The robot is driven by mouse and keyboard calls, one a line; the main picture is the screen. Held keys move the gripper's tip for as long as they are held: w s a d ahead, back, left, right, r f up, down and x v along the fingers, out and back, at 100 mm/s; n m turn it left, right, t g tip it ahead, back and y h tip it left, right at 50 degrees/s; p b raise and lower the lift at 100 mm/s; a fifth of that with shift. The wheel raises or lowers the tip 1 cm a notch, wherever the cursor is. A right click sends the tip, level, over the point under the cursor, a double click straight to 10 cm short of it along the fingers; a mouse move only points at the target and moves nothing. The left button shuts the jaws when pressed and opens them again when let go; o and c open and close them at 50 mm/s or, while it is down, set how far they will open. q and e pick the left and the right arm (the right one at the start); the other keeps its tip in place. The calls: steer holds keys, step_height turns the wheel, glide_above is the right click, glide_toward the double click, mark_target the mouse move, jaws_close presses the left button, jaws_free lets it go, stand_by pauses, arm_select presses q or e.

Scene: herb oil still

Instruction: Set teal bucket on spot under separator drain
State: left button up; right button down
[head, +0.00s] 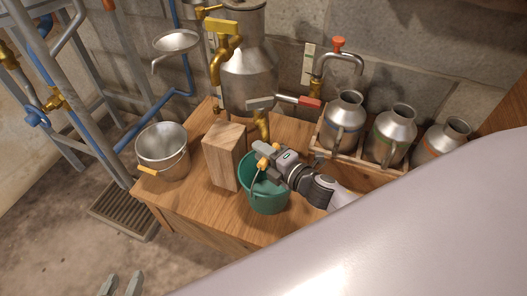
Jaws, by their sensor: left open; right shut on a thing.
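The teal bucket (268,196) is at the front of the wooden table, just right of a wooden block. My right gripper (264,160) is over the bucket's rim and shut on its wire handle, covering part of the opening. Whether the bucket's base touches the table is hard to tell. The steel separator (250,75) stands behind, and a brass drain tap (262,127) with a grey lever hangs just behind the bucket. The spot on the table is not visible. My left gripper (121,286) is open and empty at the bottom left edge, away from the table.
The wooden block (224,155) stands close to the bucket's left. A metal bucket (163,150) is at the table's left end. Steel cans (390,135) stand in a wooden rack at right. A floor grate (125,212) is at left. A large pale surface covers the lower right.

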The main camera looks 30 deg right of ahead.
steer(key=shift+f+b, duration=0.45)
steer(key=c, duration=0.8)
jaws_free()
arm_select(q)
steer(key=shift+s+r, duration=0.15)
steer(key=shift+r, duration=0.1)
steer(key=shift+s+a+f+p, duration=0.25)
steer(key=shift+a+f+p, duration=0.1)
steer(key=shift+p, duration=0.25)
arm_select(e)
steer(key=shift+v, duration=3.55)
arm_select(q)
steer(key=shift+w+a+r, duration=0.1)
steer(key=shift+w+r, duration=0.05)
steer(key=shift+w, duration=0.05)
arm_select(e)
steer(key=shift+r, duration=0.1)
